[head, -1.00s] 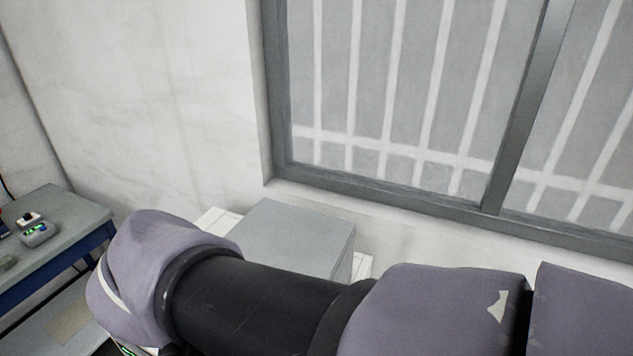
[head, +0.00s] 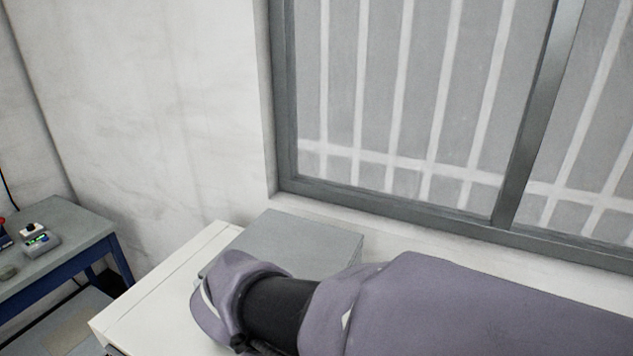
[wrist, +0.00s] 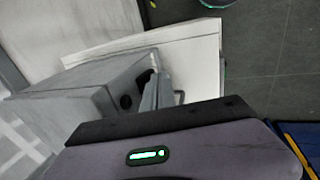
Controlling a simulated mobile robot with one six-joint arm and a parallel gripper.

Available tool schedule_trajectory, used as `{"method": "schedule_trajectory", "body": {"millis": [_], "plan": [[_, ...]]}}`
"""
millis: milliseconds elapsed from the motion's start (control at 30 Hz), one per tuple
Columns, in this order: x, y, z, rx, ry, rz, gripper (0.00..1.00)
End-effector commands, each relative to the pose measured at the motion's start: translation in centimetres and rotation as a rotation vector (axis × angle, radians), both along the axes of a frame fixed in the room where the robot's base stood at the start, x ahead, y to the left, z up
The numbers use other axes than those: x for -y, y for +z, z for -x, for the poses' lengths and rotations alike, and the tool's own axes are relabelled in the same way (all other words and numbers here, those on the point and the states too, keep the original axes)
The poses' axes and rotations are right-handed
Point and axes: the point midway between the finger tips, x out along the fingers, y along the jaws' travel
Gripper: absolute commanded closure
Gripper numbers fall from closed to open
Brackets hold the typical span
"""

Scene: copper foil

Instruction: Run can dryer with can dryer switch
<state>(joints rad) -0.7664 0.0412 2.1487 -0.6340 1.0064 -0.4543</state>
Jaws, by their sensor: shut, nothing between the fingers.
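A grey box (head: 300,245), which looks like the can dryer, stands on a white cabinet below the window. In the wrist view the box (wrist: 95,90) shows a dark round knob (wrist: 126,101) on its near face, possibly the switch. My gripper (wrist: 158,76) is shut and empty, its grey fingers close to the right of that face. I cannot tell whether they touch it. In the head view my arm covers part of the box, and the fingers are hidden.
The white cabinet top (head: 150,290) is bare left of the box. A blue-framed table (head: 75,235) at the far left carries a small device with a green display (head: 38,240). Dark tiled floor (wrist: 265,60) is open at right in the wrist view.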

Motion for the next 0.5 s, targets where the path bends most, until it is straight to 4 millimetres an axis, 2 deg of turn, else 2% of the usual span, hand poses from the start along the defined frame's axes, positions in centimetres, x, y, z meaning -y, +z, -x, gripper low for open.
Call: {"method": "schedule_trajectory", "body": {"millis": [267, 367, 500], "plan": [[0.01, -0.04, -0.03, 0.002, 0.0, 0.001, 1.0], [0.11, -0.91, -0.22, 0.053, 0.002, 0.025, 1.0], [0.23, -0.35, -0.41, 0.074, -0.001, 0.034, 1.0]]}}
